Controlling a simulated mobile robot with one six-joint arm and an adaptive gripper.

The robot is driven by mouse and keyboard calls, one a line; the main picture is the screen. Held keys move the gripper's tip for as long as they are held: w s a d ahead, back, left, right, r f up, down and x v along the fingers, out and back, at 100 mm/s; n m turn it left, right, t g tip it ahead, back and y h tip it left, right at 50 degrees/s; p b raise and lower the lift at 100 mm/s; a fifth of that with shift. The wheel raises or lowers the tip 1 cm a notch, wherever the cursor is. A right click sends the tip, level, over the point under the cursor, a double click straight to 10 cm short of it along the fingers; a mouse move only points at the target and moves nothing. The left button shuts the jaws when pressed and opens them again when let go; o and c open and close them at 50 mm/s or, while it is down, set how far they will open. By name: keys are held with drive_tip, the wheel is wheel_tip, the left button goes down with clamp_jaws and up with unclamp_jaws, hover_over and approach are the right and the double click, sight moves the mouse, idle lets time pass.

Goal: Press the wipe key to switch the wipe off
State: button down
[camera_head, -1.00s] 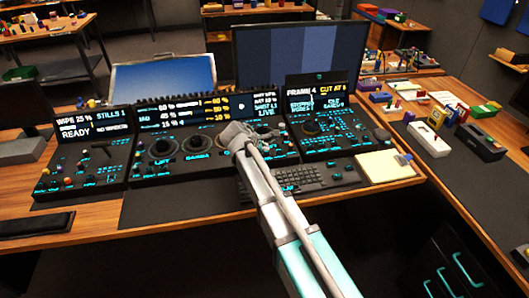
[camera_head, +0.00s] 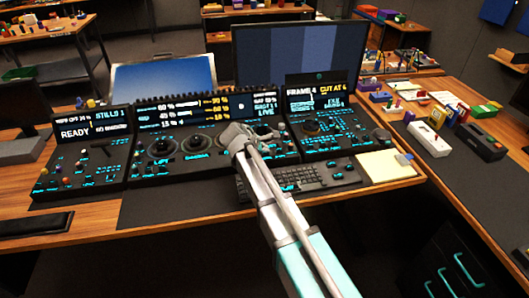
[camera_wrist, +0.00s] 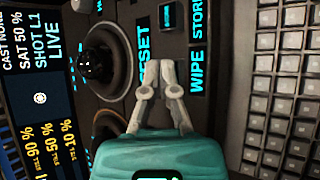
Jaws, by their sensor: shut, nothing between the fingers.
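My gripper (camera_wrist: 160,66) is shut and empty in the wrist view. Its fingertips are over the panel just left of the WIPE label (camera_wrist: 197,71), beside the RESET label (camera_wrist: 143,50). The wipe key itself is hidden by the fingertips. I cannot tell whether they touch it. In the head view my arm reaches across the keyboard to the middle of the control panel (camera_head: 190,178). The left status screen (camera_head: 85,129) reads READY, with a small top line that seems to say wipe off.
A trackball (camera_wrist: 98,63) in a round ring lies left of my fingers, and a keyboard (camera_wrist: 285,100) lies right. A large monitor (camera_head: 300,55) stands behind the panel. A yellow notepad (camera_head: 385,164) lies at right. A STORE label (camera_wrist: 197,18) sits beyond WIPE.

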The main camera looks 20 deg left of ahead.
idle(0.7)
drive_tip(key=shift+r+p, duration=0.85)
drive_tip(key=shift+p, duration=0.05)
drive_tip(key=shift+r+p, duration=2.5)
drive_tip(key=shift+d, duration=0.1)
